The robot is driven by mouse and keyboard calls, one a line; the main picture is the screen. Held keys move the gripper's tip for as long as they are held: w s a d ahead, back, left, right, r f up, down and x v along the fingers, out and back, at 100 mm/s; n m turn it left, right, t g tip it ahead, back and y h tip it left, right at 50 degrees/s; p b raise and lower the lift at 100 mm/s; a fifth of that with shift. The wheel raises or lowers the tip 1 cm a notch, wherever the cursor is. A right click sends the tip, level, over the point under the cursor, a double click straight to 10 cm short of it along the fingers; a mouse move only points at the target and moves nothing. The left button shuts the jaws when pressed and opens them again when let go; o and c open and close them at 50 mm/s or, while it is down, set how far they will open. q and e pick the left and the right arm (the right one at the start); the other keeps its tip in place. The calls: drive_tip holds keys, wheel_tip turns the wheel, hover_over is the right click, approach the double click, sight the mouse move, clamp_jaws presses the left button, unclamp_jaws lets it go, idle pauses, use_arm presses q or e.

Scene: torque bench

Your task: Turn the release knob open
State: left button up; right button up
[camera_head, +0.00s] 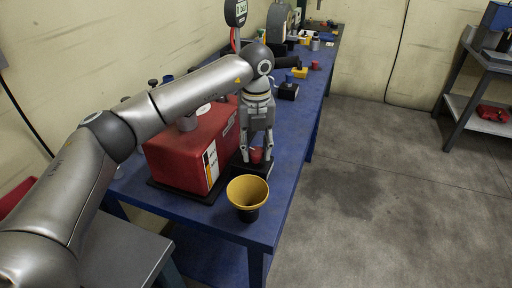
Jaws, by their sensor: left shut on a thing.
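The release knob (257,156) is a small red knob on a low black base (251,168) on the blue bench, just right of a large red box-shaped machine (185,152). My left gripper (256,158) points down over it, with its fingers on both sides of the knob, shut on it. The fingers and gripper body hide part of the knob, and its turn angle cannot be made out. My right gripper is not in view.
A yellow funnel-shaped cup (247,191) stands on the bench close in front of the knob's base. Small blocks and devices, including a black block with a blue top (288,90), sit farther back. The floor (370,200) at right is clear.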

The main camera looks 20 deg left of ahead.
sight(256, 150)
use_arm(q)
drive_tip(key=shift+w+r+n, duration=0.1)
drive_tip(key=shift+r+n, duration=0.05)
drive_tip(key=shift+n, duration=0.25)
drive_tip(key=o, duration=0.9)
drive_tip(key=shift+o, duration=0.7)
wheel_tip(256, 150, up, 12)
